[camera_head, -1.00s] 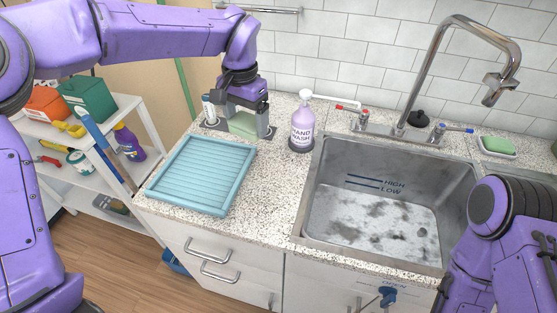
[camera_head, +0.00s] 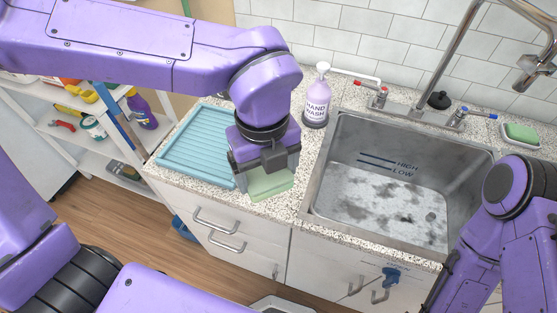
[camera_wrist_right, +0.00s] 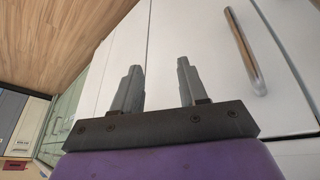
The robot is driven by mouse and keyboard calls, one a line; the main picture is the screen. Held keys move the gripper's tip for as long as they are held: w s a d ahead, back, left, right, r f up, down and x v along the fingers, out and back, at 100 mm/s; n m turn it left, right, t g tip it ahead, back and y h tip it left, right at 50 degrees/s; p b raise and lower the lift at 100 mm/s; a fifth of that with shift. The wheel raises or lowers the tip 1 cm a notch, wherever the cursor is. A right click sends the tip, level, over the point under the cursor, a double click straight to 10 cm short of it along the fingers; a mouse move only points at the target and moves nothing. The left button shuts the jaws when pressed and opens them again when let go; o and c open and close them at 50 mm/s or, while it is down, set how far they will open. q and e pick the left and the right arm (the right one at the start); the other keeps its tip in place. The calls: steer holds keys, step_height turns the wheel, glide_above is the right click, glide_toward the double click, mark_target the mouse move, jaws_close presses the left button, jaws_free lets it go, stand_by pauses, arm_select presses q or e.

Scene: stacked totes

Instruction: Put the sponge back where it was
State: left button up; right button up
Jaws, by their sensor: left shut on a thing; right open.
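A pale green sponge (camera_head: 270,186) is held in my left gripper (camera_head: 268,180), in front of the counter's front edge region, between the blue drying rack and the sink. The gripper is shut on it and hides its upper part. A second green block, a soap or sponge (camera_head: 521,133), lies on a small dish at the right behind the sink. My right gripper (camera_wrist_right: 158,88) shows in the right wrist view, open and empty, in front of white cabinet fronts. Its fingers are not clear in the head view.
A blue ridged drying rack (camera_head: 195,150) lies on the left of the counter, partly behind my left arm. A hand wash bottle (camera_head: 317,100) stands behind the gripper. The steel sink (camera_head: 400,200) is empty. A white shelf with bottles stands at the left.

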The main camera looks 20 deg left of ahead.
arm_select(q)
steer(key=w+f+p, duration=0.1)
steer(key=w+f, duration=0.2)
steer(key=w, duration=0.1)
steer(key=w+a+f+p, duration=0.1)
steer(key=w+f, duration=0.2)
steer(key=w, duration=0.1)
steer(key=w+a+f+p, duration=0.1)
steer(key=w+f+p, duration=0.1)
steer(key=w+f, duration=0.1)
steer(key=shift+w, duration=0.75)
step_height(320, 180, down, 3)
steer(key=shift+w+r, duration=0.1)
steer(key=shift+w, duration=0.05)
steer(key=shift+w+f, duration=0.1)
steer(key=shift+f, duration=0.35)
steer(key=shift+f, duration=0.15)
steer(key=o, duration=0.8)
